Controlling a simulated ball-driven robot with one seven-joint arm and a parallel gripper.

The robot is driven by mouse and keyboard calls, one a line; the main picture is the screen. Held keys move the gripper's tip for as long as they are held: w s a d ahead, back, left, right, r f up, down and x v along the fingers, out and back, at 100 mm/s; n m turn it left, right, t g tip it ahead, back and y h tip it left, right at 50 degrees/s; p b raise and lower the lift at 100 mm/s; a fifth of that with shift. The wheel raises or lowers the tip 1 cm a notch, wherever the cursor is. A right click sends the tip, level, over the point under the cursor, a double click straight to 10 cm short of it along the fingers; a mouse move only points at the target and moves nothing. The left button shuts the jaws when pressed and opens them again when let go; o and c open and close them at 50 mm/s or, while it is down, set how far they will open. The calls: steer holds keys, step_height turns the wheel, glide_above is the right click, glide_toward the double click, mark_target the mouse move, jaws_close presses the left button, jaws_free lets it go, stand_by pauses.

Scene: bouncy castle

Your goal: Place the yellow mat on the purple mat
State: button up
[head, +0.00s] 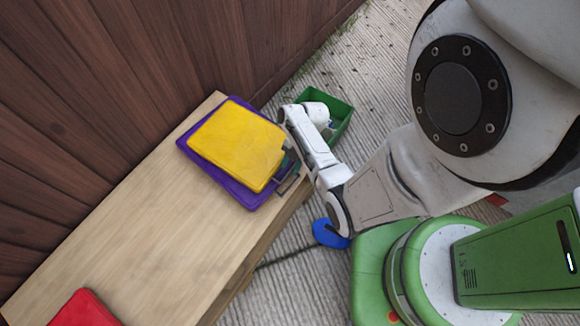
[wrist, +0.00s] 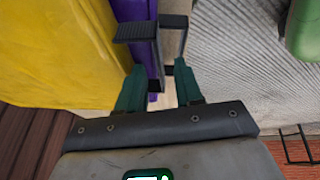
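The yellow mat (head: 237,144) lies flat on top of the purple mat (head: 247,197) on a wooden bench. The purple mat shows as a border, widest along the lower left and lower right edges. My gripper (head: 290,178) is at the right edge of the mats, partly hidden by my arm. In the wrist view, my gripper (wrist: 158,30) is open, its two fingers a small gap apart with nothing held between them. The yellow mat (wrist: 55,50) is left of the fingers, with the purple mat (wrist: 133,10) partly behind the left one.
The bench (head: 130,230) has bare room toward the lower left, with a red item (head: 85,308) at its near end. A green bin (head: 338,113) stands on the ground beyond my gripper. A blue object (head: 329,234) lies beside the bench. A wooden wall (head: 150,60) runs behind it.

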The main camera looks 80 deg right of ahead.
steer(key=p+v, duration=0.1)
steer(key=v, duration=0.9)
